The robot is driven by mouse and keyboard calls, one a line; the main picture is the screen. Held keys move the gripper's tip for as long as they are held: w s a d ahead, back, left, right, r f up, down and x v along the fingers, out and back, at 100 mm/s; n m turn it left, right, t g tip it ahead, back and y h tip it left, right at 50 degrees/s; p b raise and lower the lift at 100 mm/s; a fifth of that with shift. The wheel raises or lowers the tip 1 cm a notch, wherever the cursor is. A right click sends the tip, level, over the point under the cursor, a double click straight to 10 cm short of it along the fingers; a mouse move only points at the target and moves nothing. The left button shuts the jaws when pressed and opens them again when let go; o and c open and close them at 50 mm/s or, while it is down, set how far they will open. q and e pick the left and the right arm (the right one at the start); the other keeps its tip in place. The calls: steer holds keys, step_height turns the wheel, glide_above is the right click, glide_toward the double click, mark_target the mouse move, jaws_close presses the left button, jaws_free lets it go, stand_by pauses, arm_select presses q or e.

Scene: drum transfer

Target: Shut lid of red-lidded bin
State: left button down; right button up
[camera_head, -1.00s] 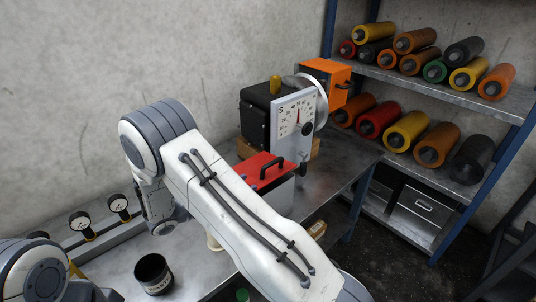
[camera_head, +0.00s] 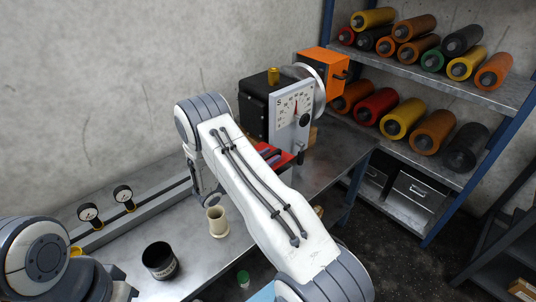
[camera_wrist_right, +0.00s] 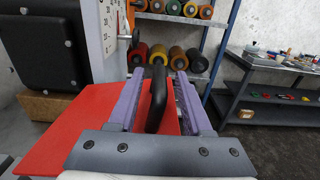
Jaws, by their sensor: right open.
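The red lid (camera_head: 290,158) shows only as a strip behind my right arm in the head view. It fills much of the right wrist view (camera_wrist_right: 70,130) as a flat red panel with a black bar handle (camera_wrist_right: 157,95). My right gripper (camera_wrist_right: 160,76) is open, its purple fingers on either side of the handle with gaps visible. Whether they touch the lid I cannot tell. How far the lid is open cannot be told. My left gripper is out of view.
A dial machine (camera_head: 290,115) stands just behind the lid. A cream cup (camera_head: 217,221) and a black cup (camera_head: 159,260) stand on the metal bench near two gauges (camera_head: 123,197). Shelves of colored rollers (camera_head: 403,115) are at the back right.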

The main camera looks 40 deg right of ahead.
jaws_close()
stand_by(1.5)
